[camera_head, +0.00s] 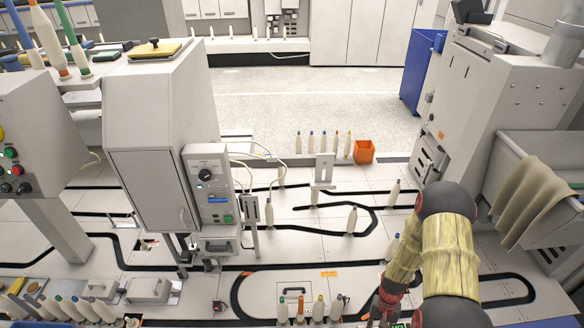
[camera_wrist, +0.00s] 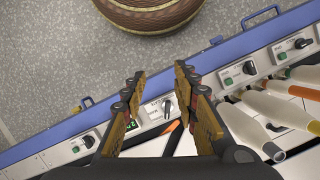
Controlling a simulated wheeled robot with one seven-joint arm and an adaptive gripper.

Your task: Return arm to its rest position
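My gripper (camera_wrist: 160,82) is open in the wrist view, with its two fingers apart and nothing between them. Below the gap a panel with a black knob (camera_wrist: 167,107) and part of a dark and orange strip show. In the head view my arm comes in at the lower right and hangs over the front of the machine table; the fingertips are not clear there. Several white bobbins (camera_wrist: 262,109) lie to the right of the fingers in the wrist view, apart from them.
Bobbins with coloured tips (camera_head: 318,310) stand at the front edge, left of my arm. A blue rail (camera_wrist: 232,50) runs past the fingertips, with grey floor and a round brown basket (camera_wrist: 150,14) beyond. A grey machine (camera_head: 500,90) with a hanging cloth (camera_head: 535,195) stands at right.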

